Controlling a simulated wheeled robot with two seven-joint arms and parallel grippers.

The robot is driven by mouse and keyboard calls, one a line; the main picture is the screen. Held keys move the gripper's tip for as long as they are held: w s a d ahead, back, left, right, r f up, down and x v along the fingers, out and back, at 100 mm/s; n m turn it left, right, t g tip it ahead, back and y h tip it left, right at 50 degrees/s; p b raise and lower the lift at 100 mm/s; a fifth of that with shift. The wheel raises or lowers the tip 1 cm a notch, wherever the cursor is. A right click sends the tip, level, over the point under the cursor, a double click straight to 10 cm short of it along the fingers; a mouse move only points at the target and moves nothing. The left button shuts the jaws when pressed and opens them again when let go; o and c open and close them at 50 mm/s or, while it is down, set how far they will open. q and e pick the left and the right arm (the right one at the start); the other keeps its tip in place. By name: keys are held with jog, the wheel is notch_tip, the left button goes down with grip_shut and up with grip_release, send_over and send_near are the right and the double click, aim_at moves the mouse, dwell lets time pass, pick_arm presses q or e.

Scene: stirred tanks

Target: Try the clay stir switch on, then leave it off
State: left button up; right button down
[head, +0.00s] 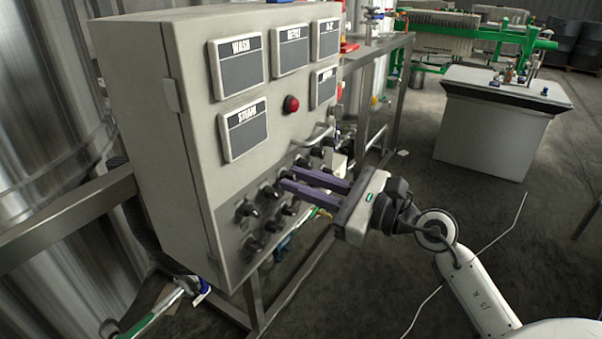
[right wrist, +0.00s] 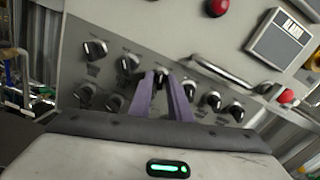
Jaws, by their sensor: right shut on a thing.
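A grey control cabinet (head: 180,130) stands at left centre, with two rows of black rotary switch knobs low on its front. My right gripper (head: 289,173) reaches in from the right, its two purple fingers against the upper row. In the right wrist view my right gripper (right wrist: 163,78) is shut on a black switch knob (right wrist: 161,76), mostly hidden between the fingertips. Other knobs stand to its left (right wrist: 128,63) and right (right wrist: 190,88). The small labels are too blurred to read, so I cannot tell which is the clay stir switch. My left gripper is out of view.
A red button (head: 291,104) and a metal handle (head: 318,134) sit above the knobs, close to the fingers. Label plates such as WASH (head: 238,76) are higher up. A metal frame (head: 300,270) supports the cabinet. A white bench (head: 490,135) stands at the back right, with open floor before it.

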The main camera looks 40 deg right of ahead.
jog(key=m+p, duration=0.2)
jog(key=m, duration=0.1)
jog(key=shift+r+p, duration=0.25)
jog(key=shift+p, duration=0.15)
jog(key=shift+m+p, duration=1.7)
jog(key=shift+f+m+p, duration=0.1)
jog(key=shift+m+p, duration=0.75)
jog(key=shift+m, duration=0.05)
pick_arm(q)
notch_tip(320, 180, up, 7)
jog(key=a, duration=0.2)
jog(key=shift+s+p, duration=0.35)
jog(key=shift+p, duration=0.1)
pick_arm(e)
jog(key=shift+f+m, duration=0.1)
jog(key=shift+m, duration=0.5)
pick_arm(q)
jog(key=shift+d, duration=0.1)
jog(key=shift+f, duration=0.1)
pick_arm(e)
jog(key=c, duration=1.9)
grip_release()
jog(key=shift+o, duration=0.2)
jog(key=shift+f, duration=0.1)
